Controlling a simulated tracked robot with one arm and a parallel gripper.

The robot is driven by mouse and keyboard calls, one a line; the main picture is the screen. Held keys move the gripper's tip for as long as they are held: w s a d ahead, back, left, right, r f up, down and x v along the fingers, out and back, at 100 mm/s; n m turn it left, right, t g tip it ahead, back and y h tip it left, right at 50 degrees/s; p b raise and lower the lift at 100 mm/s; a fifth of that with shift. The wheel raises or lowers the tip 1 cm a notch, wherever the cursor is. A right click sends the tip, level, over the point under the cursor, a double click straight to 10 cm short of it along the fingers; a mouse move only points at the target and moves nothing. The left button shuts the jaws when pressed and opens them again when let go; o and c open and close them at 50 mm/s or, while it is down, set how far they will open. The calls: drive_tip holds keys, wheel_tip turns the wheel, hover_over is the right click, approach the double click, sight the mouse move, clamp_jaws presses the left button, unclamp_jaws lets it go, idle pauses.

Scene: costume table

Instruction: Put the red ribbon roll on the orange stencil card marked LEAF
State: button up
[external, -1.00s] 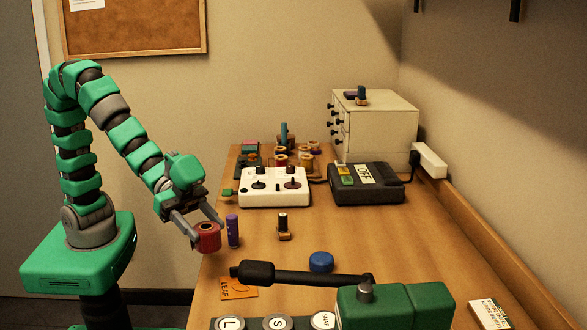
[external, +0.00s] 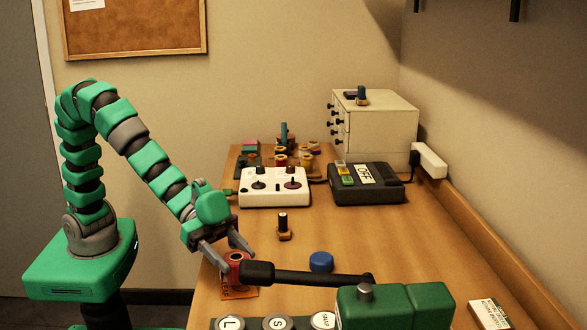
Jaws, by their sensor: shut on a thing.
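The red ribbon roll (external: 236,258) is between the fingers of my gripper (external: 238,254), which is shut on it. The roll is upright, at the left end of the dark lever. The orange stencil card (external: 240,292) lies on the table near the left edge, under or just in front of the roll. My gripper, the roll and the lever hide much of the card and its marking. I cannot tell whether the roll touches the card.
A black lever (external: 310,277) reaches from a green block (external: 395,305) to right beside the roll. A blue round cap (external: 321,262) and a dark spool on a wooden base (external: 284,228) stand to the right. A white control box (external: 275,190) stands farther back.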

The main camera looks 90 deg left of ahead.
drive_tip(key=shift+f, duration=0.55)
drive_tip(key=o, duration=1)
drive_tip(key=shift+c, duration=0.2)
drive_tip(key=shift+r, duration=0.35)
drive_tip(key=p+v, duration=0.2)
drive_tip(key=v, duration=1)
drive_tip(key=shift+r, duration=0.15)
